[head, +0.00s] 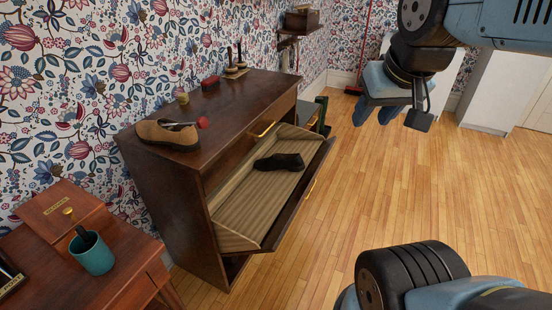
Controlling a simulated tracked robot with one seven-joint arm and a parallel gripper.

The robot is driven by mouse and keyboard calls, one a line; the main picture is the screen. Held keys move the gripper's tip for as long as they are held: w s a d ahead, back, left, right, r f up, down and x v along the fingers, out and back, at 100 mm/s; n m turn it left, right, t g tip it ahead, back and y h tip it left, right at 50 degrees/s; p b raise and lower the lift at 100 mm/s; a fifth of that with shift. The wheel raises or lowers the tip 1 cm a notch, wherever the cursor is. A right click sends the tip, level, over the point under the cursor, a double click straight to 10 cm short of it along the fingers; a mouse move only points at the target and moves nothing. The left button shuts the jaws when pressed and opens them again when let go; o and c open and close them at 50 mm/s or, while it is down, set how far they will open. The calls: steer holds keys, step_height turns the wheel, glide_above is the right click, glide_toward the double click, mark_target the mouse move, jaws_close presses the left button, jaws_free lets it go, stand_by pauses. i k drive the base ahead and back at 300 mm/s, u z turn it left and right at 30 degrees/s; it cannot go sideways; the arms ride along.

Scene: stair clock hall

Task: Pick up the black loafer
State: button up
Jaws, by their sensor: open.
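The black loafer (279,162) lies in the tilted-out, striped-lined compartment (240,207) of a dark wood shoe cabinet (165,205). It rests toward the far end of that compartment, and nothing covers it. My gripper (374,117) hangs in the air at the upper right, its blue fingers pointing down. It is open and seems empty. It is well apart from the loafer, to the right of it in the picture.
A side table (125,262) with a teal cup (91,254) stands at lower left. Wood floor right of the cabinet is clear.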

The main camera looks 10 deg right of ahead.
mark_target(293, 163)
steer(key=u, duration=0.1)
steer(key=i, duration=1)
steer(key=z, duration=0.1)
